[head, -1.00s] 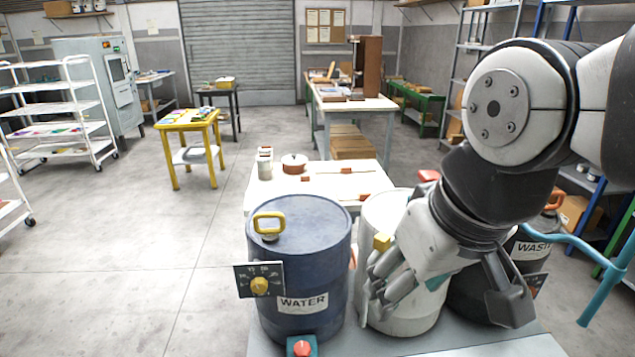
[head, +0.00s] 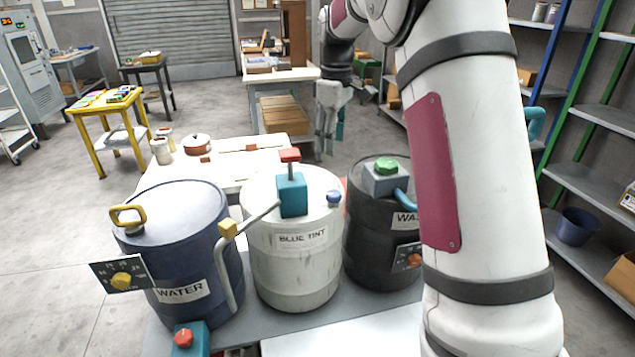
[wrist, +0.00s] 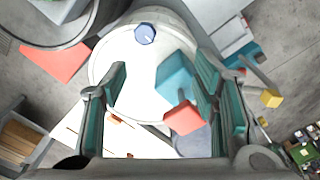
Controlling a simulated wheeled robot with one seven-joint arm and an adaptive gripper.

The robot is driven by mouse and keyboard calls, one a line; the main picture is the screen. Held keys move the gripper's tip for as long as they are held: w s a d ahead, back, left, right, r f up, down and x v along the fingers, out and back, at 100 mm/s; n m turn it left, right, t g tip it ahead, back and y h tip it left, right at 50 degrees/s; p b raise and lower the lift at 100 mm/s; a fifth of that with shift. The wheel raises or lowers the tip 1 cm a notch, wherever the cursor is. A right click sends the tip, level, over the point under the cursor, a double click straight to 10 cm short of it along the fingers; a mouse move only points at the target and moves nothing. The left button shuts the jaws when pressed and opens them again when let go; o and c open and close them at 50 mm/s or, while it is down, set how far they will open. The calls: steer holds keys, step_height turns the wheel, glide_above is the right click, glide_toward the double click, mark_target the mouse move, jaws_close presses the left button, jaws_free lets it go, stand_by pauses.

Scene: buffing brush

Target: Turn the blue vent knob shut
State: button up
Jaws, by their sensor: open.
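The blue vent knob (head: 334,197) sits on top of the white drum (head: 290,264) labelled BLUE TINT, near the right of its lid. In the wrist view, the knob (wrist: 145,33) is near the top, with a pale line across its face. My gripper (head: 329,135) points down behind the drum in the head view. In the wrist view, my gripper (wrist: 163,78) is open and empty, its teal-padded fingers spread over the lid. The knob lies above and between them in that picture, apart from both.
A teal valve block (head: 292,196) with a red-topped stem (head: 290,156) stands on the same lid. A pipe runs from it towards the blue WATER drum (head: 190,245). A black drum (head: 375,262) with a green button (head: 387,165) stands right. A white table (head: 225,172) is behind.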

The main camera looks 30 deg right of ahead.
mark_target(334, 193)
steer(key=shift+n, duration=0.4)
steer(key=w+f, duration=0.1)
steer(key=f, duration=0.4)
steer(key=d+f+p, duration=0.1)
steer(key=f, duration=0.5)
steer(key=w+d+f+p, duration=0.1)
steer(key=f, duration=0.5)
steer(key=shift+w+d+f, duration=0.1)
steer(key=shift+w+d, duration=0.05)
steer(key=shift+w, duration=0.2)
steer(key=c, duration=1.2)
